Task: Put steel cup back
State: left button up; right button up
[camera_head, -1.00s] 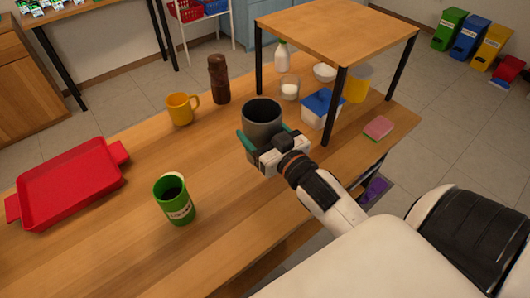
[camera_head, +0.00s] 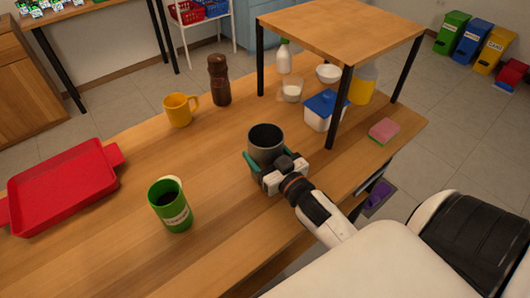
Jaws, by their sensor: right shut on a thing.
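The steel cup (camera_head: 266,141) is a dark grey, upright, open-topped cup near the middle of the wooden table. My right gripper (camera_head: 265,165) reaches in from the lower right, with its teal fingers around the cup's lower part. It is shut on the cup. The cup's base is hidden behind the fingers, so I cannot tell whether it touches the table. My left gripper is not in view.
A green cup (camera_head: 170,208), red tray (camera_head: 66,186), yellow mug (camera_head: 179,110) and brown bottle (camera_head: 219,82) stand to the left. A raised shelf (camera_head: 340,30) shelters a blue-lidded container (camera_head: 325,112) and glass (camera_head: 291,89). A sponge (camera_head: 384,131) lies right.

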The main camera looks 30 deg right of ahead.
jog(key=o, duration=1.1)
jog(key=shift+f, duration=0.1)
jog(key=shift+r, duration=0.2)
jog(key=shift+s+f, duration=0.1)
jog(key=shift+s, duration=0.2)
jog(key=s+b, duration=0.1)
jog(key=s, duration=1)
jog(key=shift+s, duration=0.2)
